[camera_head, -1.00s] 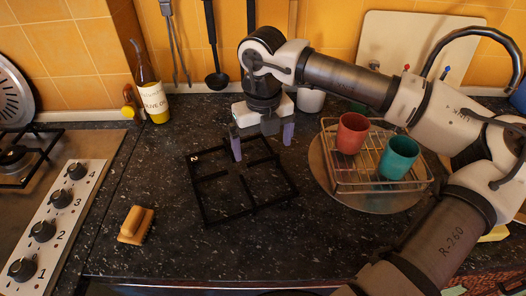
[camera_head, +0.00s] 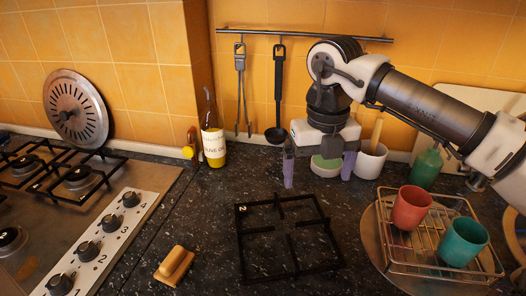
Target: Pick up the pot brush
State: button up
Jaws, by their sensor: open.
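The pot brush (camera_head: 175,265), a small yellow-tan block with a handle on top, lies on the dark speckled counter at the lower left, beside the stove panel. My gripper (camera_head: 319,172) is open, its two purple-grey fingers pointing down above the back of the counter. It is well apart from the brush, up and to the right of it. Nothing shows between its fingers except a pale green-and-white dish behind them.
A black pan grate (camera_head: 243,246) lies flat right of the brush. A rack (camera_head: 398,268) with a red cup (camera_head: 411,207) and a teal cup (camera_head: 464,241) stands at the right. An olive oil bottle (camera_head: 213,140) stands at the back. Counter around the brush is clear.

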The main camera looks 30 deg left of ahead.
aim_at(173, 267)
jog(key=u, duration=1.25)
